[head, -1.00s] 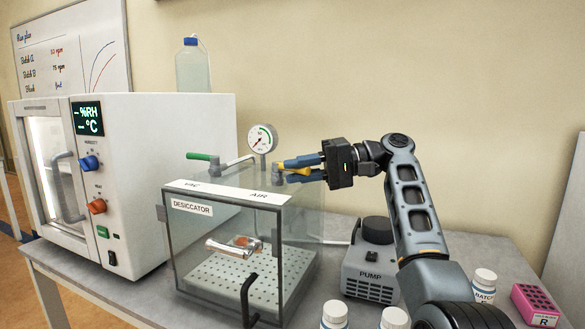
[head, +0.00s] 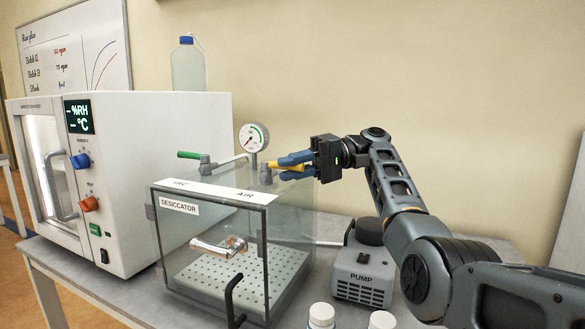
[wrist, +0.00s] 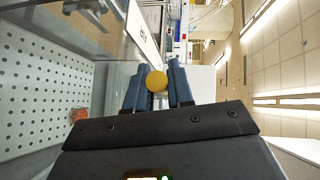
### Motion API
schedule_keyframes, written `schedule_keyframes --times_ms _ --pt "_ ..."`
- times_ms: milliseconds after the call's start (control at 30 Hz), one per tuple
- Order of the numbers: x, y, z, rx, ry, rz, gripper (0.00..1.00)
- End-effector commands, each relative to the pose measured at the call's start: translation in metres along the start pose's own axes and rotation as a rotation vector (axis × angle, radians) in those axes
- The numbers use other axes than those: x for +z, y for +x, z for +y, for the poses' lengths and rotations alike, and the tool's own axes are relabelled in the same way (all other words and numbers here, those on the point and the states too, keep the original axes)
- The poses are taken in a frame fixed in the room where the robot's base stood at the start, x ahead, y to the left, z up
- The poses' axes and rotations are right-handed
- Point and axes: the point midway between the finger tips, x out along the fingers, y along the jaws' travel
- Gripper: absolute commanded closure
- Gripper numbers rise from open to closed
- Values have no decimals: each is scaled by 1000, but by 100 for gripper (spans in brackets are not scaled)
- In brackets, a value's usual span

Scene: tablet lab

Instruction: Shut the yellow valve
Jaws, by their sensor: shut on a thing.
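The yellow valve handle (head: 288,166) sits on top of the clear desiccator box (head: 212,192), at the AIR end of its white label strip. My gripper (head: 290,167) is shut on this handle, with a blue finger on either side of it. In the wrist view the round yellow end of the handle (wrist: 157,81) shows between the two blue fingers (wrist: 158,88). The handle points to the right, toward my wrist. The valve body (head: 266,174) is partly hidden beside the fingers.
A green-handled valve (head: 189,155) and a pressure gauge (head: 251,138) stand close by on the desiccator. A white chamber (head: 170,130) is at left. A pump (head: 362,277) and white bottles (head: 321,316) stand at right and front. The wall side above is clear.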

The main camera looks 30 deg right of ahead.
Motion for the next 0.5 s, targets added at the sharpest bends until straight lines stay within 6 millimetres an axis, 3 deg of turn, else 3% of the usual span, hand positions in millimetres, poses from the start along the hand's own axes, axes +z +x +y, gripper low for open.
schedule_keyframes --times_ms 133,167,333,500 --pt "0 0 0 1 1 1 100" --pt "0 0 0 1 1 1 75" --pt "0 0 0 1 1 1 59" --pt "0 0 0 1 0 1 57"
